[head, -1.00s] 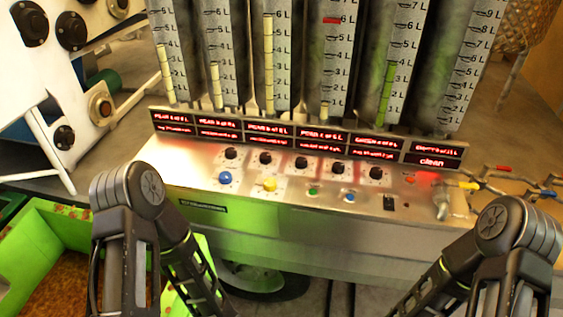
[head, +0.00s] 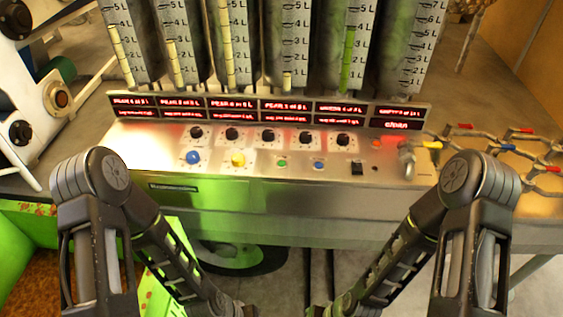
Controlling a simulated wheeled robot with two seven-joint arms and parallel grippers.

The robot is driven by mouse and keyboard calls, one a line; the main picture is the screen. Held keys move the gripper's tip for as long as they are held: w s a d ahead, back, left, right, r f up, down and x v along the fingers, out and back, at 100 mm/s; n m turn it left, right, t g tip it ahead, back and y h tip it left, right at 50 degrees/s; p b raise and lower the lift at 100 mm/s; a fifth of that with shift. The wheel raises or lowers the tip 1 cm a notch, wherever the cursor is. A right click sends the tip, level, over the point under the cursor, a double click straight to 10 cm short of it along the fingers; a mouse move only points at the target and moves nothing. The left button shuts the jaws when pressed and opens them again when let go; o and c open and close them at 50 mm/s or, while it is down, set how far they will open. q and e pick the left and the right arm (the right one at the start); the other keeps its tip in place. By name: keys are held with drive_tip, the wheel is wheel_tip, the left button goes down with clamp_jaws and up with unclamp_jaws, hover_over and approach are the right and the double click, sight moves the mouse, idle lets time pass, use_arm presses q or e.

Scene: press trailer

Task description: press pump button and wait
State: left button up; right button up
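A metal control panel (head: 130,140) faces me, with its labels too small to read, so I cannot tell which control is the pump button. Its front row has a large blue button (head: 193,157), a yellow button (head: 238,160), a small green button (head: 281,163), a small blue button (head: 318,166) and a black switch (head: 357,168). My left gripper (head: 236,309) and my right gripper (head: 322,310) are only partly in view at the bottom edge, below the panel and apart from it. Their fingers are cut off, so their opening does not show.
Several black knobs (head: 232,134) stand behind the buttons. Red-lit displays (head: 235,108) and tall scaled gauge columns (head: 230,40) rise at the back. A metal tap (head: 407,160) and jointed pipes (head: 500,140) are at right. A bright green box (head: 30,245) is at lower left.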

use_arm(q)
clamp_jaws()
idle(0.3)
idle(1.1)
